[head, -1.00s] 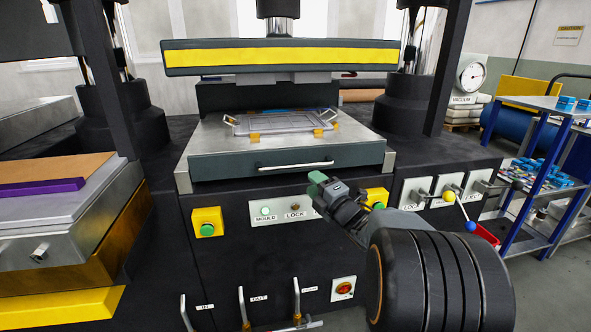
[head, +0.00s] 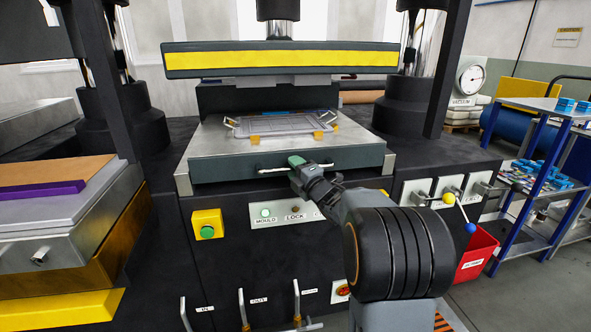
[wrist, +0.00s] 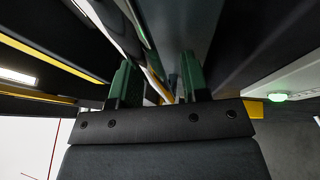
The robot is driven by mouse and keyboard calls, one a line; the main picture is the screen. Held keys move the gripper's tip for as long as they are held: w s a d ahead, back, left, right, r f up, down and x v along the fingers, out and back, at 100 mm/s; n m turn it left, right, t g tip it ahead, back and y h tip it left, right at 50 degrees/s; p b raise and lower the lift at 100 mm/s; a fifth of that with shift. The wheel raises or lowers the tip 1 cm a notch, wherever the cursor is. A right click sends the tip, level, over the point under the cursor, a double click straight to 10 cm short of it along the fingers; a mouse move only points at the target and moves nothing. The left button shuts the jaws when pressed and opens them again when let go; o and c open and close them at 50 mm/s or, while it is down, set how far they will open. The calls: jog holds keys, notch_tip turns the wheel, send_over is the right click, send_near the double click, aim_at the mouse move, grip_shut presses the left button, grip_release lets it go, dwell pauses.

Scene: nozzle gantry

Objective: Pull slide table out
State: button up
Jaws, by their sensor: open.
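The slide table (head: 207,150) is a metal plate with a dark front panel, under the raised press head. A pale bar handle (head: 268,170) runs across its front. My gripper (head: 296,163) has green fingertips and is at the middle of this handle. In the wrist view my gripper (wrist: 157,75) is open, with its two green fingers apart. A pale narrow strip shows between them; I cannot tell whether it is the handle or whether the fingers touch it. A grey mould frame (head: 285,124) with side handles and yellow clips lies on the table.
A press head with a yellow stripe (head: 280,58) hangs above, with clear space below it. Below the table are a panel with a lit green MOULD lamp (head: 265,213), a green button box (head: 208,224) and several upright levers. A red bin (head: 476,253) and blue shelving stand right.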

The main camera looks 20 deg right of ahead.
grip_shut()
jog(key=shift+s+f, duration=0.1)
dwell(0.4)
